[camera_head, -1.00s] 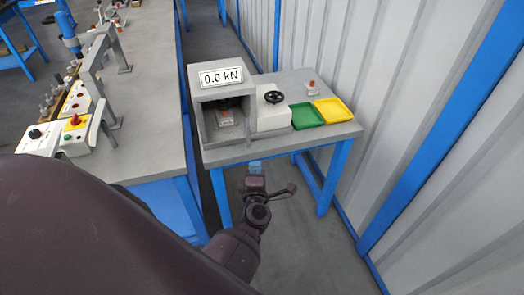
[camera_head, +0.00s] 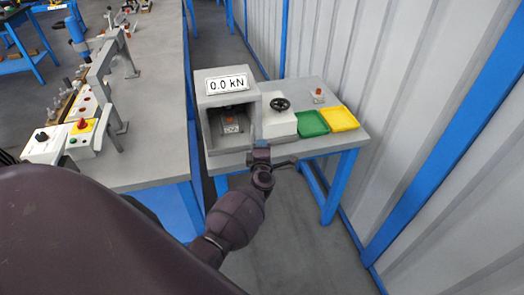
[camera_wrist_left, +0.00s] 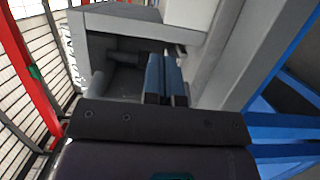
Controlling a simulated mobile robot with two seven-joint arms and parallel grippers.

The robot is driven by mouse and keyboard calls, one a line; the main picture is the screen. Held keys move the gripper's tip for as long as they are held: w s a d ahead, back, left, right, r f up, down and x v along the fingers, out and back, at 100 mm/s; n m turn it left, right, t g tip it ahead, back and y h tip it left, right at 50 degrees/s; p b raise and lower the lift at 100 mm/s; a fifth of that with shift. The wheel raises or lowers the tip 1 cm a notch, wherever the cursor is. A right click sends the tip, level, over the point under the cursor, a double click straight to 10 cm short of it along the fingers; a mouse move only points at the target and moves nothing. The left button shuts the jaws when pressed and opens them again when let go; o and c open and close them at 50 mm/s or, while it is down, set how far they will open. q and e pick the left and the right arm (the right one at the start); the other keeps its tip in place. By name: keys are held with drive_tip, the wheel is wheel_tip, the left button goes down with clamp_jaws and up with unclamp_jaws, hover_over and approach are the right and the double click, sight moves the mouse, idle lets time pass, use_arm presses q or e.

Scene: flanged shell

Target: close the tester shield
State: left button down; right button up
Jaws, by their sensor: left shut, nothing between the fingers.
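The tester (camera_head: 204,92) is a grey box with a "0.0 kN" display, standing on a small blue-legged table. Its front chamber is open to view, with a small block (camera_head: 232,127) inside. I cannot clearly make out the shield as a separate panel. My left gripper (camera_head: 259,150) is shut and empty, in front of the table's front edge and below the chamber's right side. In the left wrist view its blue fingers (camera_wrist_left: 165,76) lie together in front of the grey tester housing (camera_wrist_left: 130,22). I cannot tell whether they touch it. My right gripper is not in view.
A white unit with a black handwheel (camera_head: 280,104) joins the tester's right side. A green tray (camera_head: 311,123) and a yellow tray (camera_head: 340,118) lie further right. A long workbench (camera_head: 150,150) with equipment stands left. A corrugated wall (camera_head: 420,90) closes the right side.

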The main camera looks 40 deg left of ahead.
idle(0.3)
use_arm(q)
drive_tip(key=w+a+n+g+y+b, duration=0.1)
drive_tip(key=w+a+n+g+y, duration=0.1)
drive_tip(key=w, duration=0.1)
drive_tip(key=w+a+n+g+y+b, duration=0.1)
drive_tip(key=w, duration=0.1)
drive_tip(key=shift+f+y+b, duration=0.15)
drive_tip(key=shift+y+b, duration=0.15)
drive_tip(key=shift+y, duration=0.1)
drive_tip(key=shift+a+r+g, duration=0.15)
drive_tip(key=shift+r+g, duration=0.15)
drive_tip(key=shift+r, duration=0.1)
